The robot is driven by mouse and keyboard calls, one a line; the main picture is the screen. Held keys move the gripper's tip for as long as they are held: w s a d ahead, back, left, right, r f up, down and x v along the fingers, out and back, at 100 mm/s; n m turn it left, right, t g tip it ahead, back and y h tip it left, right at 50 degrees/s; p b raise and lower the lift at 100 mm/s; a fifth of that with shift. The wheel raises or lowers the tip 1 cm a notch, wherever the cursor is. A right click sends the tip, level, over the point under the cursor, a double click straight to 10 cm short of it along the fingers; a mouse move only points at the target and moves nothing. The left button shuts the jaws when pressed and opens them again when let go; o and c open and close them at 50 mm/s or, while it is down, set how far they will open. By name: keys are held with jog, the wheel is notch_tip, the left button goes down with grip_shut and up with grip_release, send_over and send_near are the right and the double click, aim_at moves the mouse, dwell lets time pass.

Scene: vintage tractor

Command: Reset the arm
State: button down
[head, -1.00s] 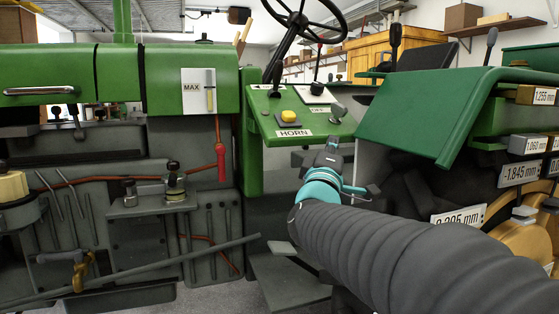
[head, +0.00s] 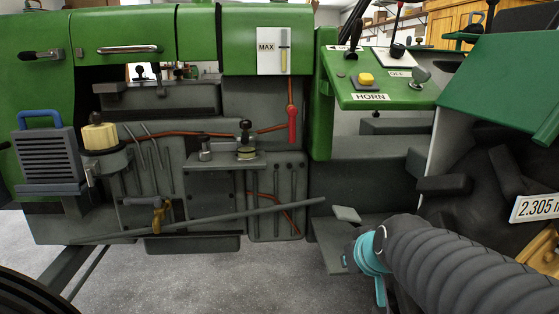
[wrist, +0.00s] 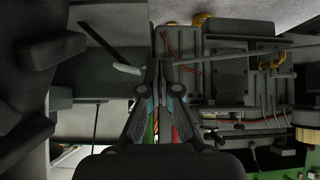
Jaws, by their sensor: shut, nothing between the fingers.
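My arm, covered in a ribbed dark grey sleeve, reaches in from the lower right of the head view. It ends at a teal joint (head: 372,256) low beside the tractor's grey step (head: 330,250). My gripper (wrist: 158,66) shows in the wrist view, its two dark fingers together with nothing between them. The fingers cannot be made out in the head view. The wrist picture looks upside down, with pale floor at the top.
The green tractor fills the head view. Its console has a yellow horn button (head: 366,79) and levers. A red-handled dipstick (head: 292,124), a long grey bar (head: 215,222) and a blue-handled grey box (head: 47,155) are further left. Floor (head: 215,275) is open below.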

jog(key=s+d+f+m+g, duration=0.1)
jog(key=s+f, duration=0.1)
jog(key=s, duration=0.6)
jog(key=s+f+g+h, duration=0.1)
jog(key=s+f+g, duration=0.1)
jog(key=s, duration=0.7)
jog(key=shift+d+f+m, duration=0.3)
jog(key=shift+d+m, duration=0.05)
jog(key=shift+m, duration=0.05)
